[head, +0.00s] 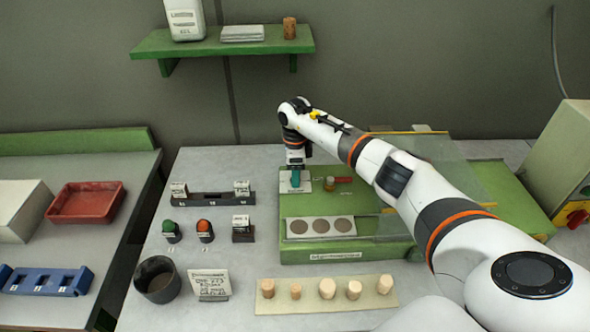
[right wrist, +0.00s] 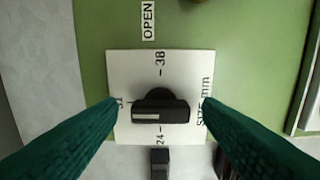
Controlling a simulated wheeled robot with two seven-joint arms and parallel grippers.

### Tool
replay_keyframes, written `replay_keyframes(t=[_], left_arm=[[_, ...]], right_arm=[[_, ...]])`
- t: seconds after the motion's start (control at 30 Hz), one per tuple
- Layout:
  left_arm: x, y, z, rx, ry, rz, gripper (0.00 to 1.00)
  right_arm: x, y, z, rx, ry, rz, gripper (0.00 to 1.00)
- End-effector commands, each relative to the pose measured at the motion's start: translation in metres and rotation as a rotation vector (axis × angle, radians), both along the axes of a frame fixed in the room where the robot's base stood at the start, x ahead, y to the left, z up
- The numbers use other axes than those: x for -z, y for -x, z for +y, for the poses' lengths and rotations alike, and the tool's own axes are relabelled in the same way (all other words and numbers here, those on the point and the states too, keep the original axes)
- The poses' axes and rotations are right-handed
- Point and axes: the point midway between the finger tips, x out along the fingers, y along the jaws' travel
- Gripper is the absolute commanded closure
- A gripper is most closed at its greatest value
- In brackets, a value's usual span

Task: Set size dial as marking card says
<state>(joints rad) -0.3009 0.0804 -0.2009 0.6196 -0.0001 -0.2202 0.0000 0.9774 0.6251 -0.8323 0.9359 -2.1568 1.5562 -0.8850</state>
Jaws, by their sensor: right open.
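The size dial shows in the right wrist view as a black knob (right wrist: 160,110) on a white plate (right wrist: 118,68). The plate reads 38, 24, partly hidden 31, and a mm label. The knob's bar lies crosswise, its pale stripe on the left half, toward the 31 side. My right gripper (right wrist: 160,104) is open, its green fingers on either side of the knob with gaps visible. In the head view the right gripper (head: 296,180) is over the plate on the green machine. The marking card (head: 210,284) stands at the front; its small print is hard to read. My left gripper is not in view.
A board of several corks (head: 327,292) and a dark cup (head: 157,279) are at the front. Green (head: 170,231) and orange (head: 205,230) knobbed stamps stand left of the machine (head: 340,252). A red tray (head: 87,202) lies on the left bench.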

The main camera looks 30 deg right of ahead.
Motion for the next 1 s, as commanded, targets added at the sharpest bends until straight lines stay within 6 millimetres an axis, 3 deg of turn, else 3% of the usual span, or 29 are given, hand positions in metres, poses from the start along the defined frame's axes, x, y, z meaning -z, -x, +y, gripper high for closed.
replay_keyframes(t=[0.13, 0.4, 0.77, 1.0], left_arm=[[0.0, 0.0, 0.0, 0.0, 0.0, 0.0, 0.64], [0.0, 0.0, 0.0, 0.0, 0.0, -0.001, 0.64], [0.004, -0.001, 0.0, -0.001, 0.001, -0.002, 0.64], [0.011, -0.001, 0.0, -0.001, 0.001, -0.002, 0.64]], right_arm=[[0.0, 0.0, 0.0, 0.0, 0.0, 0.0, 0.4], [0.0, 0.0, 0.0, 0.0, 0.0, 0.0, 0.84], [0.0, 0.0, 0.0, 0.059, 0.001, -0.001, 0.85], [0.001, 0.0, 0.0, 0.218, 0.001, -0.001, 0.85]])
